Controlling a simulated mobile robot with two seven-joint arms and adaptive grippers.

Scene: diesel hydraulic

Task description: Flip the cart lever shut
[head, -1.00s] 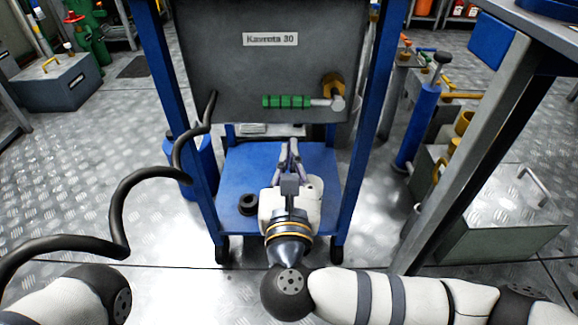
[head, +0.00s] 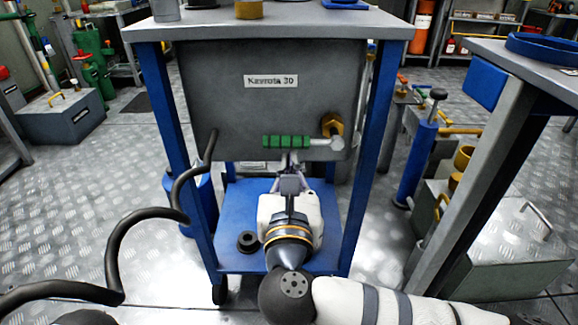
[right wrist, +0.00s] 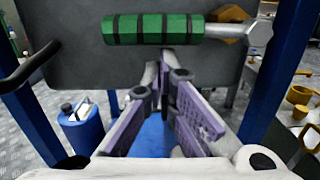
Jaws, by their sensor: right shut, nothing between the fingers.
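The cart (head: 240,30) has a grey top, blue legs and a grey tank panel (head: 225,105) with a label. The lever has a green ribbed handle (head: 287,142) lying level across the lower part of the panel, joined at its right end to a brass fitting (head: 333,124). In the right wrist view the green handle (right wrist: 153,28) spans the upper middle. My right gripper (head: 291,160) is just below the handle and in front of the panel. Its purple fingers (right wrist: 164,65) are closed together with nothing between them. Whether they touch the handle is unclear. My left gripper is not in view.
A black hose (head: 125,222) runs from the panel to the lower left. A workbench (head: 480,55) stands close on the right. A blue canister (right wrist: 82,128) is left of the gripper.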

